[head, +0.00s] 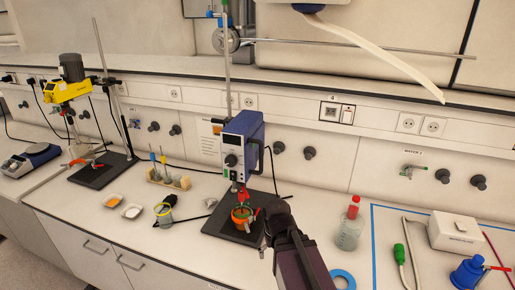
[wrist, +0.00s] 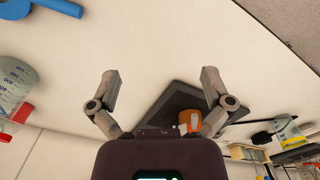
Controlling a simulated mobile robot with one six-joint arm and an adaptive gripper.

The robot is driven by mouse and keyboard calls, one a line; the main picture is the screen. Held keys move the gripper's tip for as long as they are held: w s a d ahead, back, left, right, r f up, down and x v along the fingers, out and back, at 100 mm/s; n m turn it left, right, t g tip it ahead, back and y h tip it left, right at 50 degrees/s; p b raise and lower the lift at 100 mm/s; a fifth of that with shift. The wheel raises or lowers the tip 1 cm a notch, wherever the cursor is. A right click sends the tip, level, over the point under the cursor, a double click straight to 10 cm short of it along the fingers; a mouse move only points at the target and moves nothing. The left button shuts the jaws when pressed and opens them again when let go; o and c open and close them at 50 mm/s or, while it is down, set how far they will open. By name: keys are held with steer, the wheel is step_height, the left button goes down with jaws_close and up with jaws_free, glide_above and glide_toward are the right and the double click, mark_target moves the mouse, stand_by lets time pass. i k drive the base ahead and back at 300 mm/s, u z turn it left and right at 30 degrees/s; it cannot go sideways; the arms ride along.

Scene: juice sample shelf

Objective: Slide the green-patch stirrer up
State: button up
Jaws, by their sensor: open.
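A blue stirrer (head: 242,138) hangs on an upright metal rod (head: 227,60) over a dark base plate (head: 212,228). A small green spot shows near its lower end. An orange vessel (head: 240,216) is beneath it. My gripper (head: 268,212) is just right of the vessel and below the stirrer body; I cannot tell whether it touches anything. In the wrist view my gripper (wrist: 160,74) has its fingers spread and nothing between their tips. The orange vessel (wrist: 184,124) shows there beside the right finger, over the dark plate (wrist: 180,97). The stirrer body is not clear there.
A yellow stirrer (head: 66,90) stands on its own dark base (head: 100,172) at the left. A tube rack (head: 168,178), a glass beaker (head: 164,215) and small dishes lie between. A red-capped bottle (head: 350,228) and a blue ring (head: 342,279) are right of my arm.

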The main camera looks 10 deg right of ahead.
mark_target(242, 137)
steer(key=u, duration=0.55)
steer(key=k, duration=1.4)
steer(key=z, duration=0.3)
steer(key=i, duration=1)
steer(key=z, duration=0.05)
